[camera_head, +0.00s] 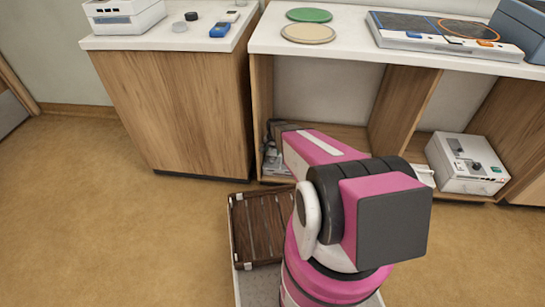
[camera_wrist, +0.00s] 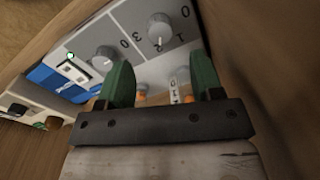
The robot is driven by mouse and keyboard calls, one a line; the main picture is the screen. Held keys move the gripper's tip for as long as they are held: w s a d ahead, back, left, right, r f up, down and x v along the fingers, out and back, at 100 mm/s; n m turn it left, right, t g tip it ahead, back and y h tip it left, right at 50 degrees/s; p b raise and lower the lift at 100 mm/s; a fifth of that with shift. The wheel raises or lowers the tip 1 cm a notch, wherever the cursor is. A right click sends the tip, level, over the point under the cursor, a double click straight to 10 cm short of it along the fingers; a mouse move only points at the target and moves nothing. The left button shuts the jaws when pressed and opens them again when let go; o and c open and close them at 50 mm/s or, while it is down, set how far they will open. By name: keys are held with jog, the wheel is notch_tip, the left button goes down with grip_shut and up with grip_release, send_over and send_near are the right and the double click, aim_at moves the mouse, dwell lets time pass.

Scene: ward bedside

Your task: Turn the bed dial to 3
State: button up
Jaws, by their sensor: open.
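In the wrist view, a grey panel (camera_wrist: 130,28) with several round grey dials faces my gripper. One dial (camera_wrist: 160,27) is at the top with digits printed around it, a second dial (camera_wrist: 104,58) is to its left, and a third (camera_wrist: 183,75) is partly seen between the fingers. I cannot tell which is the bed dial or where each points. My gripper (camera_wrist: 161,72) is open, its two green fingers apart, with nothing seen held. In the head view, my arm reaches into the lower left shelf compartment and hides the gripper and most of the panel.
Wooden shelf walls (camera_wrist: 252,60) stand close at the right in the wrist view. In the head view, a white box with knobs (camera_head: 466,165) sits in the right compartment. The counter (camera_head: 345,48) above holds discs and a wide device. Floor at left is clear.

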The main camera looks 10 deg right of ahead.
aim_at(273, 159)
jog(key=shift+d+r, duration=0.1)
jog(key=shift+r, duration=1.85)
jog(key=shift+s, duration=0.1)
